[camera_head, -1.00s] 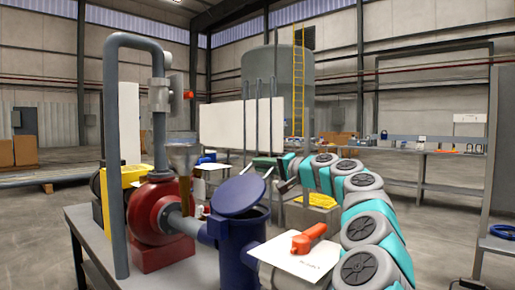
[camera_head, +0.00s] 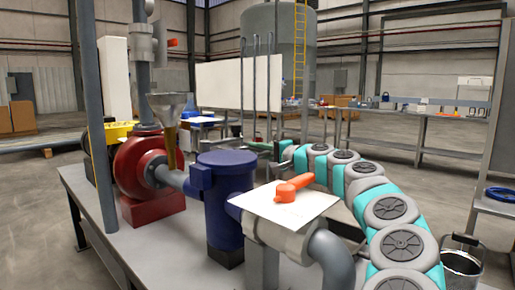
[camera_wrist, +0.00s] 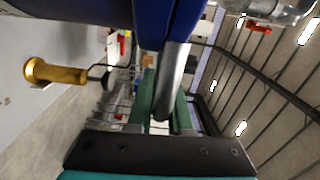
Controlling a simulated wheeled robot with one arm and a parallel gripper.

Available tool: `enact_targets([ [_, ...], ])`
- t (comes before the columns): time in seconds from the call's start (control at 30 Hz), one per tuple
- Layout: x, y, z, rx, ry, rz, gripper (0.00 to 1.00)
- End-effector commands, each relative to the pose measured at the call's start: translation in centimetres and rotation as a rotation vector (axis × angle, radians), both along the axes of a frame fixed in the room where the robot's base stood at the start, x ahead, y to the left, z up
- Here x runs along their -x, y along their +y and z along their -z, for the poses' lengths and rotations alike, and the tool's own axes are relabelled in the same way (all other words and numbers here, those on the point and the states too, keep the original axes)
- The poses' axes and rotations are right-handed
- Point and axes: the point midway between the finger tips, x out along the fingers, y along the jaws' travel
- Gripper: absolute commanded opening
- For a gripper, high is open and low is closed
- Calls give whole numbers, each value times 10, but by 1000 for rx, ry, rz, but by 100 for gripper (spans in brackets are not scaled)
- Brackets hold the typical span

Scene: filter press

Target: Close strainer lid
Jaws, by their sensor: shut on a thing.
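The strainer (camera_head: 228,215) is an upright dark blue pot on the bench in the head view, joined to the red pump by a grey pipe. Its round blue lid (camera_head: 227,159) lies flat, or nearly flat, over the top; a small gap cannot be ruled out. My gripper (camera_head: 258,146) is beyond the lid's far right side, partly hidden. In the wrist view my green gripper fingers (camera_wrist: 163,112) are shut around a grey bar (camera_wrist: 172,80) beside blue surfaces, apparently the lid's handle.
The red pump (camera_head: 150,165) and a funnel (camera_head: 168,105) stand left of the strainer. An orange-handled valve (camera_head: 290,188) and white sheet (camera_head: 285,207) are close on the right, below my arm. A brass-coloured knob (camera_wrist: 55,72) shows in the wrist view.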

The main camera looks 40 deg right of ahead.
Motion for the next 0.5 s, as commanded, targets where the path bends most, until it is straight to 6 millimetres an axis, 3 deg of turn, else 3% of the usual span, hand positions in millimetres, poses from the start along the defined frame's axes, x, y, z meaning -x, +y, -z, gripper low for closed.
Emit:
enact_targets([
  [0.37,-1,1,7,-4,9,-4,0],
  [0.4,-1,1,7,-4,9,-5,21],
  [0.5,-1,1,7,-3,8,-4,33],
])
